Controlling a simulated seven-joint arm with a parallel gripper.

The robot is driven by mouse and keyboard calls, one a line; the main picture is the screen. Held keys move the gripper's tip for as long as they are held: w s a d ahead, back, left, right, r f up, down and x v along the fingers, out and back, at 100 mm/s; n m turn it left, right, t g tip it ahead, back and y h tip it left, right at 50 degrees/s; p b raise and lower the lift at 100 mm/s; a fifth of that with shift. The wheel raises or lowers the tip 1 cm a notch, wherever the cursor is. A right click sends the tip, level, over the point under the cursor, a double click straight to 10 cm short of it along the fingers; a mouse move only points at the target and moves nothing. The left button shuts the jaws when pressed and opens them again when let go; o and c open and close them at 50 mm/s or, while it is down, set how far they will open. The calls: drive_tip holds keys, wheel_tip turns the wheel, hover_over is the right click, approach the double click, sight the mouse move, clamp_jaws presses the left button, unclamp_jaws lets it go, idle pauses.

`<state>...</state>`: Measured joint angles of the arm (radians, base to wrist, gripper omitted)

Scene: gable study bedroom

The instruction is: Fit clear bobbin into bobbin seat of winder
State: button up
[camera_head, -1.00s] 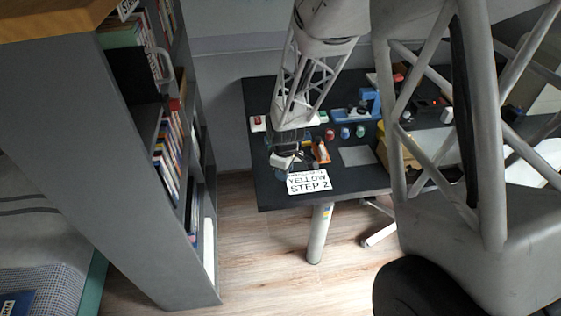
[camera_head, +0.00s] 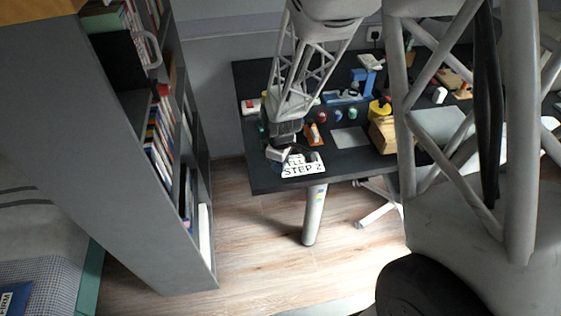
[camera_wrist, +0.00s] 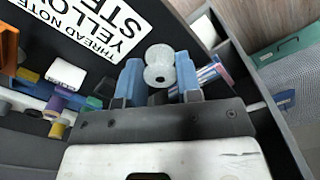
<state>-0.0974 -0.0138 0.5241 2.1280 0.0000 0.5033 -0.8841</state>
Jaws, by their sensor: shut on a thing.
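My gripper (camera_head: 279,153) is low over the front left corner of the dark table, beside the white note card. In the wrist view its two blue-grey fingers (camera_wrist: 158,80) are shut on the clear bobbin (camera_wrist: 159,62), a pale, see-through spool with round flanges. The bobbin is too small to make out in the head view. A blue device with an upright post (camera_head: 347,96) stands farther back on the table. I cannot tell whether it is the winder, and no bobbin seat can be made out.
The note card (camera_head: 303,168) lies at the table's front edge. An orange item (camera_head: 314,134) and several small coloured spools (camera_head: 337,114) lie behind it. A wooden box (camera_head: 384,134) and a grey mat (camera_head: 350,137) are to the right. A tall grey bookshelf (camera_head: 120,170) stands left.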

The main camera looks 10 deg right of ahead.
drive_tip(key=shift+w, duration=0.15)
drive_tip(key=w+d+r, duration=0.1)
drive_tip(key=w+d, duration=0.3)
drive_tip(key=w, duration=0.7)
drive_tip(key=w+d+r, duration=0.1)
drive_tip(key=w+d, duration=0.3)
drive_tip(key=w, duration=0.7)
drive_tip(key=shift+w+d, duration=0.2)
drive_tip(key=shift+w, duration=0.15)
drive_tip(key=shift+w, duration=0.1)
drive_tip(key=w, duration=0.5)
drive_tip(key=w+f, duration=0.1)
drive_tip(key=w, duration=0.9)
drive_tip(key=shift+d+f, duration=0.2)
drive_tip(key=shift+d, duration=0.05)
drive_tip(key=shift+w+f, duration=0.1)
drive_tip(key=shift+w, duration=0.25)
drive_tip(key=shift+f, duration=1.75)
